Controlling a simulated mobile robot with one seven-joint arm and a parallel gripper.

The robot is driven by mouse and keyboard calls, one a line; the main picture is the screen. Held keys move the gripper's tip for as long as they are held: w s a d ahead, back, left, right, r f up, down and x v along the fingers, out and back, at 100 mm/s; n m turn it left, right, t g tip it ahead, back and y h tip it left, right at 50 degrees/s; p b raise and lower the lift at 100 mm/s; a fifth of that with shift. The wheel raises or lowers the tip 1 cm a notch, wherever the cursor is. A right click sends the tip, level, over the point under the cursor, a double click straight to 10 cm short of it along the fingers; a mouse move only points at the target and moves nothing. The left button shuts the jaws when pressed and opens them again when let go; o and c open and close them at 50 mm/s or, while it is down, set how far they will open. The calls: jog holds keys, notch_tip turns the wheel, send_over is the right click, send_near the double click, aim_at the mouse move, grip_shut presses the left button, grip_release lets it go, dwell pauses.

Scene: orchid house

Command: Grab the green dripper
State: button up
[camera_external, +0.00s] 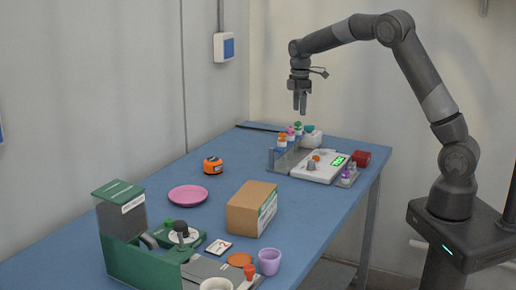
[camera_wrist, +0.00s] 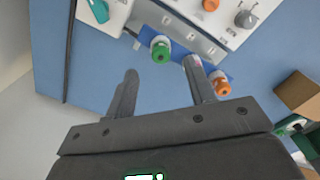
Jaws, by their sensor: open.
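The green dripper (camera_wrist: 160,48) has a round green cap and stands in a grey rack (camera_wrist: 178,28) in the wrist view. In the external view its green cap (camera_external: 298,125) shows at the far end of the rack. My gripper (camera_external: 299,107) is open and empty above the rack, pointing down. In the wrist view the green cap lies near the gap between my fingertips (camera_wrist: 161,69), slightly beyond them. An orange-capped dripper (camera_wrist: 220,82) stands beside my right finger. A pink-capped dripper (camera_external: 290,131) stands between the green and orange ones, mostly hidden by that finger in the wrist view.
A white device (camera_external: 320,167) with a green display stands right of the rack. A white item with a teal top (camera_external: 310,135) is behind it. A cardboard box (camera_external: 251,208), orange tape measure (camera_external: 213,165) and pink plate (camera_external: 188,195) stand nearer. The blue table is clear left of the rack.

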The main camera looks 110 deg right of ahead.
aim_at(298, 128)
jog(key=shift+w+f, duration=0.15)
jog(key=shift+f, duration=1.35)
jog(key=shift+w+f, duration=0.1)
jog(key=shift+f, duration=1.4)
jog(key=shift+c, duration=0.5)
jog(key=c, duration=1)
